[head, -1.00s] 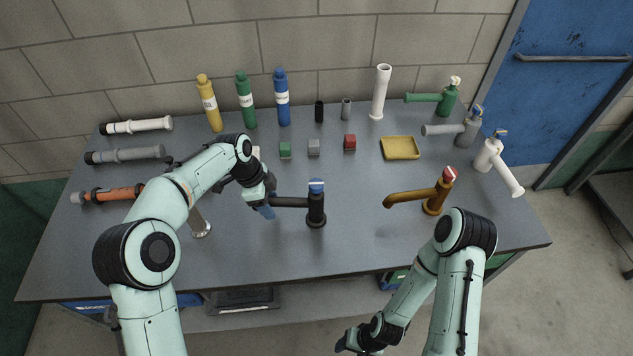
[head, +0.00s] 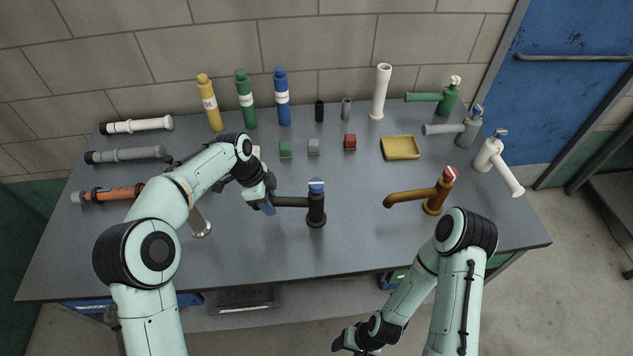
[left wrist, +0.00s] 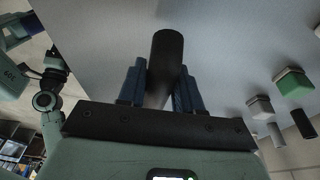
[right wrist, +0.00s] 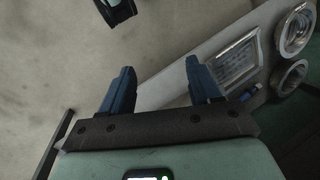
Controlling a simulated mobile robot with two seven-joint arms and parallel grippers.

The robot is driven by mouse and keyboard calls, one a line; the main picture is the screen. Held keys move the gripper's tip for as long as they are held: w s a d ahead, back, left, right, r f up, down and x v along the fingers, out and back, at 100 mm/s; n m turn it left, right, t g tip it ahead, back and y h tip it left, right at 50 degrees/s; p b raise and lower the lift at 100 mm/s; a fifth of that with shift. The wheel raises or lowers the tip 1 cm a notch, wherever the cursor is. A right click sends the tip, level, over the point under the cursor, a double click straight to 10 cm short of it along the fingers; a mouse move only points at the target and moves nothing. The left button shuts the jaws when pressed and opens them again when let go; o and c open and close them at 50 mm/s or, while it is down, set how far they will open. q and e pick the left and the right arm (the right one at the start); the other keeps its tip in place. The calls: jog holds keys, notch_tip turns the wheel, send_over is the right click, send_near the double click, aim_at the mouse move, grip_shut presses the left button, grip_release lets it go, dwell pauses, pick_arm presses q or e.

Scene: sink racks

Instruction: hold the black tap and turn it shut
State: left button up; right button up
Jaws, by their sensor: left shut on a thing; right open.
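The black tap (head: 316,210) stands upright on the table, with a blue and white cap on top and its spout pointing left. My left gripper (head: 266,204) is at the free end of the spout. In the left wrist view the black tap's spout (left wrist: 167,60) sits between the two blue fingers of my left gripper (left wrist: 160,88), which is shut on it. The spout's tip is partly hidden by the fingers in the head view. My right gripper (right wrist: 158,82) is open and empty, low in front of the table, away from the tap.
A brown tap (head: 435,195) stands to the right of the black tap. A steel post (head: 201,228) stands left, partly behind my left arm. Small blocks, a yellow tray (head: 400,148) and several bottles are further back. The table's front middle is clear.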

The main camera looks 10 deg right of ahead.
jog(key=w+a+r+n+t+y, duration=0.1)
jog(key=w+a+r+n+y, duration=0.4)
jog(key=a+r, duration=0.5)
jog(key=w+a+r+n+t+y, duration=0.1)
jog(key=w+a+r+n+y, duration=0.15)
jog(key=a+r+n, duration=0.65)
jog(key=w+d+r+t, duration=0.1)
jog(key=w+r, duration=0.1)
jog(key=w+d+r+t+y, duration=0.1)
jog(key=w+d+r, duration=0.1)
jog(key=w+r, duration=0.1)
jog(key=w+d+r+t+y, duration=0.1)
jog(key=w+r+t, duration=0.1)
jog(key=shift+w+d+r+m, duration=0.25)
jog(key=shift+w+d+m, duration=0.05)
jog(key=shift+w+m, duration=0.1)
jog(key=w+d+r+t, duration=0.4)
jog(key=d, duration=0.3)
jog(key=m+t+h, duration=0.1)
jog(key=t+h, duration=0.1)
jog(key=t, duration=0.2)
send_near(322, 189)
jog(key=shift+m, duration=0.3)
jog(key=x, duration=1.2)
jog(key=c, duration=1)
